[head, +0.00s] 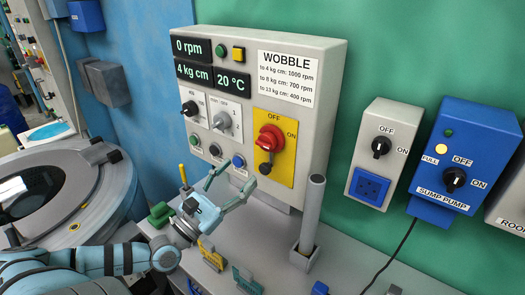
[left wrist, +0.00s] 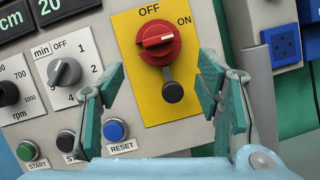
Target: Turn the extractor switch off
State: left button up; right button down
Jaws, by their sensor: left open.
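A red rotary switch (head: 270,138) sits on a yellow plate (head: 287,170), with OFF above it and ON to its right. I take it for the extractor switch, though I read no such name. In the left wrist view the red switch (left wrist: 158,42) shows a white line lying nearly level, toward the ON side. My left gripper (head: 230,180) is open and empty, below and left of the plate. In the left wrist view its fingers (left wrist: 162,75) frame the plate, apart from the switch. My right gripper is not in view.
The grey control panel (head: 226,107) also carries displays, knobs and buttons. A grey post (head: 311,215) stands right of my gripper. Further right are a grey switch box with a blue socket (head: 371,188) and a blue sump pump box (head: 460,135). A round drum (head: 60,190) stands left.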

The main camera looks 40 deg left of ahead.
aim_at(261, 147)
pick_arm(q)
jog(key=x, duration=1)
jog(key=shift+f, duration=0.1)
jog(key=shift+a, duration=0.15)
jog(key=c, duration=1)
